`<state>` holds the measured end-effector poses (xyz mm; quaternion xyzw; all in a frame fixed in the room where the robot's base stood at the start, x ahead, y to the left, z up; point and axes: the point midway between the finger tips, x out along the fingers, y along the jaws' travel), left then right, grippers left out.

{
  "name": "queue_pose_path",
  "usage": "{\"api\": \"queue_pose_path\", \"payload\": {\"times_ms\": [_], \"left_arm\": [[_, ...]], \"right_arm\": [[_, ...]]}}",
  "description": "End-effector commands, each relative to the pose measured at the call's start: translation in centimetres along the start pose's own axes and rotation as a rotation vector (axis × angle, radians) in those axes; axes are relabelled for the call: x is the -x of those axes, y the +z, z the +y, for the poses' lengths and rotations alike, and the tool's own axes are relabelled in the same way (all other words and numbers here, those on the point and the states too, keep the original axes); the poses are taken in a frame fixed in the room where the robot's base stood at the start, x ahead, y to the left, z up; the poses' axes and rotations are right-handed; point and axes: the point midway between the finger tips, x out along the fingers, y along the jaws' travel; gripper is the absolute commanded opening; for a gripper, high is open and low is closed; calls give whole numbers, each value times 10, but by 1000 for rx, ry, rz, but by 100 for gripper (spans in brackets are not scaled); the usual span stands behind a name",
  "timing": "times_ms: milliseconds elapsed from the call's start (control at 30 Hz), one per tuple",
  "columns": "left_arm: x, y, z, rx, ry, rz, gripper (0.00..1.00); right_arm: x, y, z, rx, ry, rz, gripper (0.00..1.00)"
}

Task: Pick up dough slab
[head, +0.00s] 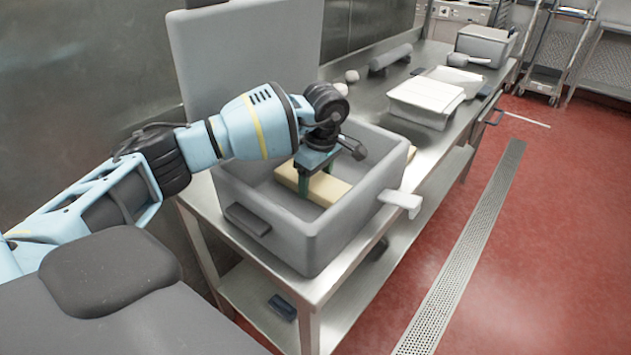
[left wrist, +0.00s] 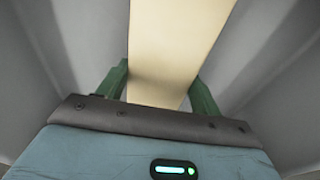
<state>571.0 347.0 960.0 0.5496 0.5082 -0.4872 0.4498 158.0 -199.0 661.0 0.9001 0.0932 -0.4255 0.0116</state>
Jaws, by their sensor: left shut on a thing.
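The dough slab (head: 326,189) is a pale yellow block inside the open grey bin (head: 312,228) on the steel table. My left gripper (head: 318,184) reaches down into the bin from above and is shut on the slab. In the left wrist view the slab (left wrist: 180,50) runs away between the two green fingers (left wrist: 158,92), one on each side. Whether the slab touches the bin floor I cannot tell. My right gripper is not in view.
The bin's grey lid (head: 245,50) stands upright behind it. A white tub (head: 426,100), a grey roller (head: 390,58) and a grey container (head: 485,45) stand farther along the table (head: 445,140). Bin walls surround the gripper closely.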

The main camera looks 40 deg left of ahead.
Motion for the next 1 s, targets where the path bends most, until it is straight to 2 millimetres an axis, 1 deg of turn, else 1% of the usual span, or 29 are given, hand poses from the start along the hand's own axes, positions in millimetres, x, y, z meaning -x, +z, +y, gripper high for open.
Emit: {"api": "queue_pose_path", "payload": {"times_ms": [167, 267, 500, 700, 767, 833, 1000], "left_arm": [[23, -3, 1, 1, 8, -1, 21], [43, -6, 2, 1, 10, -1, 21], [103, -12, 1, 1, 8, -1, 21], [144, -17, 1, 1, 7, -2, 21], [154, -19, 0, 1, 5, -1, 21], [165, -20, 0, 1, 7, 0, 21], [177, -22, 0, 1, 5, 0, 21]], "right_arm": [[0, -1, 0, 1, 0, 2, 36], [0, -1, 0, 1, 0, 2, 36], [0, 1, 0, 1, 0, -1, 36], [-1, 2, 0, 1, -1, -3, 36], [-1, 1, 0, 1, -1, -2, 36], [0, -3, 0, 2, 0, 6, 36], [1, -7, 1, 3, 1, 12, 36]]}}
